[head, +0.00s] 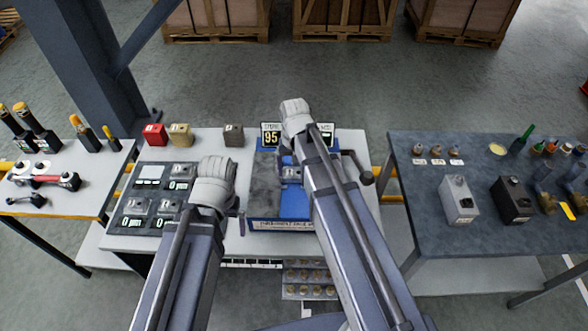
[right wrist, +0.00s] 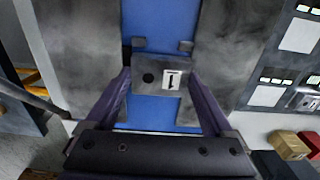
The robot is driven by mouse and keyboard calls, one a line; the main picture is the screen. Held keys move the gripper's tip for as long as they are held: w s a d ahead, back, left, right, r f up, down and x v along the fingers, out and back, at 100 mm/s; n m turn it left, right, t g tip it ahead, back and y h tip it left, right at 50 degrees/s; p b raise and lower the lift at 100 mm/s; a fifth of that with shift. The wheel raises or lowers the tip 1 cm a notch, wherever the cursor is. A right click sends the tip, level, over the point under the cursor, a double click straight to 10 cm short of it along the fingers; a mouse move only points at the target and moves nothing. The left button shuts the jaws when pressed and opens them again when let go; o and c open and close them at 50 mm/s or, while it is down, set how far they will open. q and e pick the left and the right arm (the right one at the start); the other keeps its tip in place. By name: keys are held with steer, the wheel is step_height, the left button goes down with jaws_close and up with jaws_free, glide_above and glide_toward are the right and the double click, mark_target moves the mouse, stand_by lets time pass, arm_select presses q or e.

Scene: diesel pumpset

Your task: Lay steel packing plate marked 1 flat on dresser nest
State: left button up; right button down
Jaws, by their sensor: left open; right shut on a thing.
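The steel packing plate marked 1 (right wrist: 158,78) is a small grey plate with a dark round hole and a white label. My right gripper (right wrist: 160,84) is shut on it, one finger at each side. The dresser's blue bed (right wrist: 160,22) lies beneath, between two grey blocks, with two small grey stops just beyond the plate. I cannot tell if the plate touches the bed. In the head view, the plate (head: 291,173) shows over the blue and grey dresser (head: 265,205), partly hidden by my right arm. My left gripper (head: 240,222) is open beside the dresser's left edge, mostly hidden by its wrist.
A dark mat (head: 150,205) with several metal plates and number displays lies left of the dresser. Red (head: 154,134), tan (head: 180,134) and grey (head: 233,135) blocks stand behind it. A display reading 95 (head: 271,138) stands at the dresser's back. A crank handle (head: 366,178) projects at its right.

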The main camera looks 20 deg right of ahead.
steer(key=shift+f+b, duration=0.35)
steer(key=shift+f, duration=0.05)
jaws_free()
steer(key=shift+r, duration=0.1)
step_height(320, 180, up, 8)
steer(key=p, duration=0.7)
steer(key=shift+p, duration=0.4)
steer(key=shift+f, duration=0.2)
step_height(320, 180, up, 6)
steer(key=p, duration=0.6)
